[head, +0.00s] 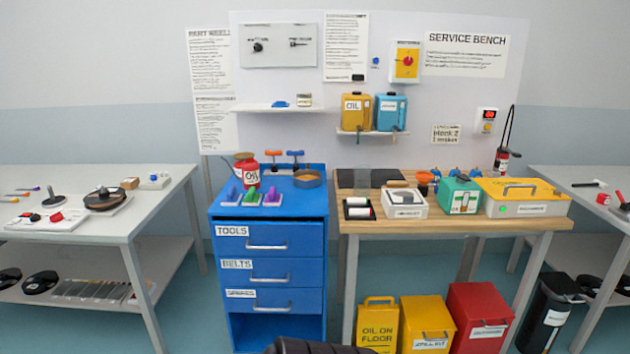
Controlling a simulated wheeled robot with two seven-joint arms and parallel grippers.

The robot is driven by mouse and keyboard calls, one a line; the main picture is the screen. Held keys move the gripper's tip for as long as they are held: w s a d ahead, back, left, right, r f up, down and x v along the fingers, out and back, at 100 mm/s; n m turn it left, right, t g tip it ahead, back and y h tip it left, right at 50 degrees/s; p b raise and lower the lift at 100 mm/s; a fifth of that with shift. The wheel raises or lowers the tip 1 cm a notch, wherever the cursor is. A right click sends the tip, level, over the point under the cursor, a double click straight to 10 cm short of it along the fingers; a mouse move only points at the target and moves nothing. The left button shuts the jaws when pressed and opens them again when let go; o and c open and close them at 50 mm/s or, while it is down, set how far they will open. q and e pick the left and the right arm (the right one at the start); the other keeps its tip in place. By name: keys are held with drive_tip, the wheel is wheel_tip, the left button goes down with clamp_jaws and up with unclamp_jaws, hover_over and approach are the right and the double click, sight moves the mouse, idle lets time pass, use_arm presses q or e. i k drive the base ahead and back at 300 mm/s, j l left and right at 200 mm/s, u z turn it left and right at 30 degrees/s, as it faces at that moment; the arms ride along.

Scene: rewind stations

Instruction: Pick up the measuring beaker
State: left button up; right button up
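I cannot make out a measuring beaker for certain in the head view. On the wooden-topped service bench (470,226) stand small vessels, among them an orange funnel-like cup (426,178); they are too small to identify clearly. A red can labelled OIL (250,174) stands on the blue drawer cabinet (268,225). Neither of my grippers shows in this view.
A yellow oil tank (355,112) and a blue tank (391,112) sit on a wall shelf. The bench also carries a white box (405,205), a green box (459,197) and a yellow-lidded case (525,197). A red bin (481,315) stands below.

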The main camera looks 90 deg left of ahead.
sight(362, 173)
drive_tip(key=u, duration=2.5)
drive_tip(key=i+u, duration=0.1)
drive_tip(key=i, duration=0.4)
